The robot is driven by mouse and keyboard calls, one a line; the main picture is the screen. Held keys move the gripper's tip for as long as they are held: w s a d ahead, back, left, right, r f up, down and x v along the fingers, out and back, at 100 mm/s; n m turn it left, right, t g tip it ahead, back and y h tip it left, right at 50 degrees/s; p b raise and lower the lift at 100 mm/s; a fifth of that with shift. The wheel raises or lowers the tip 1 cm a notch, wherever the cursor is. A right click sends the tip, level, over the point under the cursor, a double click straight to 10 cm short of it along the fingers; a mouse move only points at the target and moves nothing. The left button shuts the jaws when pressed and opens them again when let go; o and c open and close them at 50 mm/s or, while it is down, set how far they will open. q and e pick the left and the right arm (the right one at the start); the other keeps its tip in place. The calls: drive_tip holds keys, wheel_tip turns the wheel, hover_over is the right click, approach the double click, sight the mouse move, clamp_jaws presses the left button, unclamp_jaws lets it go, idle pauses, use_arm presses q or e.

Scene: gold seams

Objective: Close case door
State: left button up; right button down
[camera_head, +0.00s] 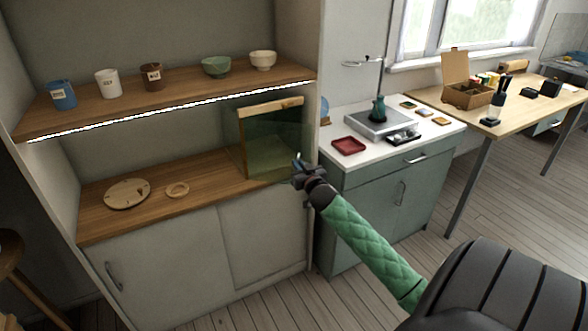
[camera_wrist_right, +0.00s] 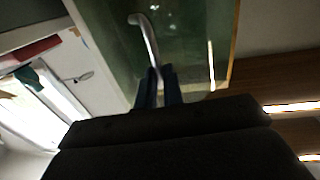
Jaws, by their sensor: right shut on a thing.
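A glass case with a wood-edged frame (camera_head: 270,107) stands at the right end of the lower shelf. Its greenish see-through door (camera_head: 275,150) faces the room; I cannot tell how far it stands open. My right gripper (camera_head: 299,168) is at the door's right side. In the right wrist view, my right gripper (camera_wrist_right: 158,82) is shut on a curved metal door handle (camera_wrist_right: 148,38), with the green glass door (camera_wrist_right: 195,50) behind it. The handle is mostly hidden by the gripper in the head view. My left gripper is not in view.
A round wooden board (camera_head: 127,194) and a wooden ring (camera_head: 177,190) lie left of the case. Cups and bowls stand on the upper shelf (camera_head: 180,95). A white-topped cabinet (camera_head: 395,165) with a scale (camera_head: 380,122) and red tray (camera_head: 348,146) stands close on the right.

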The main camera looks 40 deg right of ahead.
sight(302, 159)
drive_tip(key=d+y, duration=0.1)
drive_tip(key=w+d+n+y, duration=0.1)
drive_tip(key=d, duration=0.1)
drive_tip(key=shift+w+d+n+t+y+p, duration=0.15)
drive_tip(key=shift+w+n+t+y+p, duration=0.15)
drive_tip(key=shift+w+n+y+p, duration=0.1)
drive_tip(key=shift+w+d+n+y, duration=0.75)
drive_tip(key=shift+d+y, duration=0.15)
drive_tip(key=shift+d, duration=0.1)
drive_tip(key=shift+w+d+n+y, duration=0.55)
drive_tip(key=shift+w+d+y, duration=0.35)
drive_tip(key=shift+y, duration=0.1)
use_arm(q)
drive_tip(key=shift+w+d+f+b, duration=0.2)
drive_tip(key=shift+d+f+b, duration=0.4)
drive_tip(key=shift+b, duration=0.4)
use_arm(e)
drive_tip(key=w+d+y, duration=0.1)
drive_tip(key=w+d, duration=0.3)
drive_tip(key=w, duration=0.2)
drive_tip(key=shift+d+r+n, duration=0.15)
drive_tip(key=shift+r+n, duration=0.05)
drive_tip(key=shift+n, duration=0.2)
